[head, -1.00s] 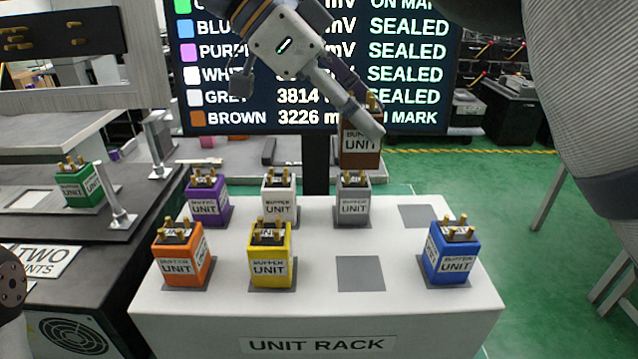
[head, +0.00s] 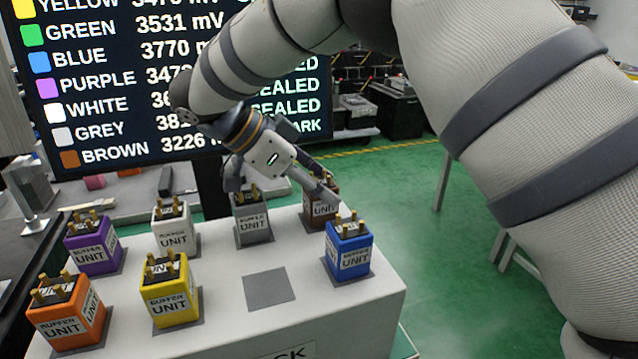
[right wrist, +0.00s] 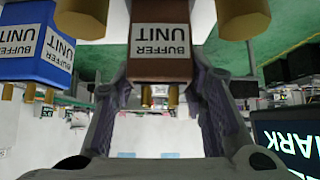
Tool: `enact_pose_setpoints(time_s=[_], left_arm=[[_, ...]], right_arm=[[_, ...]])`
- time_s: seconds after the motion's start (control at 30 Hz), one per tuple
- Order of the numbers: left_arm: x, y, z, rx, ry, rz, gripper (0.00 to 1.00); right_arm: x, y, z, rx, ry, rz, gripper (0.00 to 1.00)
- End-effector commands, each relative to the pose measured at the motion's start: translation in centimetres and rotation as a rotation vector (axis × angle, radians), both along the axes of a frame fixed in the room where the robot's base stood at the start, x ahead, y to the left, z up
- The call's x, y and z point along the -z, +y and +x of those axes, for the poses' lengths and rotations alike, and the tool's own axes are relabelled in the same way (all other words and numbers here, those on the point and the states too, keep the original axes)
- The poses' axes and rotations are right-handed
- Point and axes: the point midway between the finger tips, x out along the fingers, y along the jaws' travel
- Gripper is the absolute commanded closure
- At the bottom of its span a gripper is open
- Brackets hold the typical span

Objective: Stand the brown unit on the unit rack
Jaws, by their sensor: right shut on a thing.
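The brown unit (head: 318,208) is upright at the back right place of the white unit rack (head: 372,300), right of the grey unit (head: 252,220) and behind the blue unit (head: 348,250). My right gripper (head: 318,188) is shut on its upper part. In the right wrist view the brown unit (right wrist: 160,40) is between the fingers (right wrist: 160,92), its label upside down. Its base is at or just above the rack top; I cannot tell whether it touches. The pad under it is hidden. My left gripper is not in view.
Purple (head: 92,245), white (head: 175,230), orange (head: 66,314) and yellow (head: 170,292) units stand on the rack. An empty grey pad (head: 269,291) lies left of the blue unit. The screen (head: 110,80) stands behind. Green floor (head: 450,270) is open at right.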

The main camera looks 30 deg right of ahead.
Motion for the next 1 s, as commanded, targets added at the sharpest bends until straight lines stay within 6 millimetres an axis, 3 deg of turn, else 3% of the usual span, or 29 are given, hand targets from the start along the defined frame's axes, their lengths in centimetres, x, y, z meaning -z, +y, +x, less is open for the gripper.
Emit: enact_pose_setpoints(time_s=[0.23,0.27,0.33,0.7,1.0], left_arm=[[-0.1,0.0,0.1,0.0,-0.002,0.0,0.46],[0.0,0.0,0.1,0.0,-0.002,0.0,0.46],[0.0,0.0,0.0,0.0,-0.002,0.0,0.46],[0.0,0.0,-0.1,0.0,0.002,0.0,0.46],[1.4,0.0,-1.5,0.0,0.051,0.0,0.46]], right_arm=[[0.2,0.0,0.0,0.0,-0.001,0.0,0.93],[0.2,0.0,0.0,0.0,-0.001,0.0,0.54],[0.2,0.0,0.0,0.0,-0.001,0.0,0.4],[-0.2,0.2,0.1,0.001,-0.002,0.0,0.4],[-4.5,4.9,1.4,0.0,0.002,-0.001,0.4]])
